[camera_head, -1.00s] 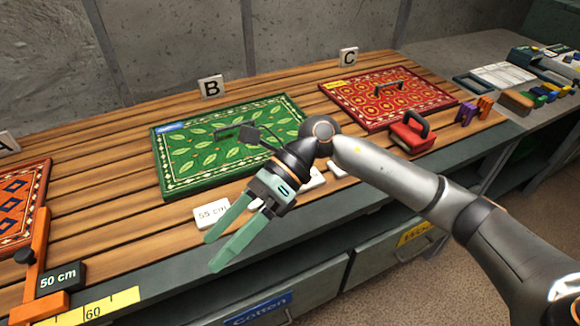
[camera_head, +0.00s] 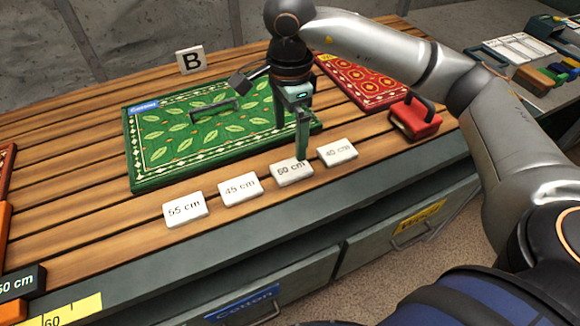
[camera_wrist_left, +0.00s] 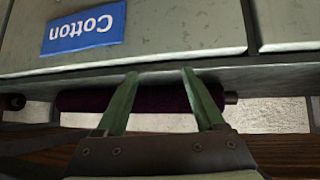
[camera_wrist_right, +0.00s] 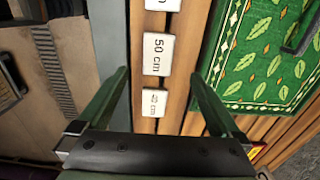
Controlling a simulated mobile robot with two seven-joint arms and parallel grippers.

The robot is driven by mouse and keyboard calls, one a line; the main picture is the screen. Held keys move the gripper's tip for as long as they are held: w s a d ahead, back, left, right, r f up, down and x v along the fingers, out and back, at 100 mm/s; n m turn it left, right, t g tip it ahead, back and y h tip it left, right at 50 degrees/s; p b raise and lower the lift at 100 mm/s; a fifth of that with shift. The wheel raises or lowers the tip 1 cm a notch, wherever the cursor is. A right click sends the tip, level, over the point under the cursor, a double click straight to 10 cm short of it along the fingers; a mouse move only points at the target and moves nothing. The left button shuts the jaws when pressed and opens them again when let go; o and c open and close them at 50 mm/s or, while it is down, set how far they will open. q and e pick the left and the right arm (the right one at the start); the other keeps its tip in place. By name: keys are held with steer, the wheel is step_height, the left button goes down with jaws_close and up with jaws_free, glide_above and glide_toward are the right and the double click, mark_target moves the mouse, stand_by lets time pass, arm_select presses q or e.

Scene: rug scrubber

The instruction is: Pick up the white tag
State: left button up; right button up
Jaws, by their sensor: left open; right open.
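Several white tags lie in a row along the table's front edge: a 55 cm tag (camera_head: 184,209), a 45 cm tag (camera_head: 240,189), one reading 50 or 60 cm (camera_head: 291,173) and a 40 cm tag (camera_head: 337,152). My right gripper (camera_head: 291,140) is open and empty, pointing down above the third tag. In the right wrist view the 50 cm tag (camera_wrist_right: 158,54) lies ahead between the open fingers (camera_wrist_right: 158,78), and the 40 cm tag (camera_wrist_right: 154,103) is nearer the palm. My left gripper (camera_wrist_left: 158,78) is open and empty, outside the head view.
A green leaf-pattern rug (camera_head: 175,145) lies behind the tags, a red rug (camera_head: 360,82) beyond my right arm. A red handled block (camera_head: 415,120) stands right of the tags. The left wrist faces a drawer labelled Cotton (camera_wrist_left: 83,30).

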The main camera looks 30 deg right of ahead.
mark_target(291, 168)
step_height(291, 168, down, 9)
steer(key=shift+s+d+r, duration=0.1)
steer(key=shift+s+r, duration=0.05)
steer(key=c, duration=1.4)
steer(key=shift+o, duration=0.2)
steer(key=shift+r, duration=0.15)
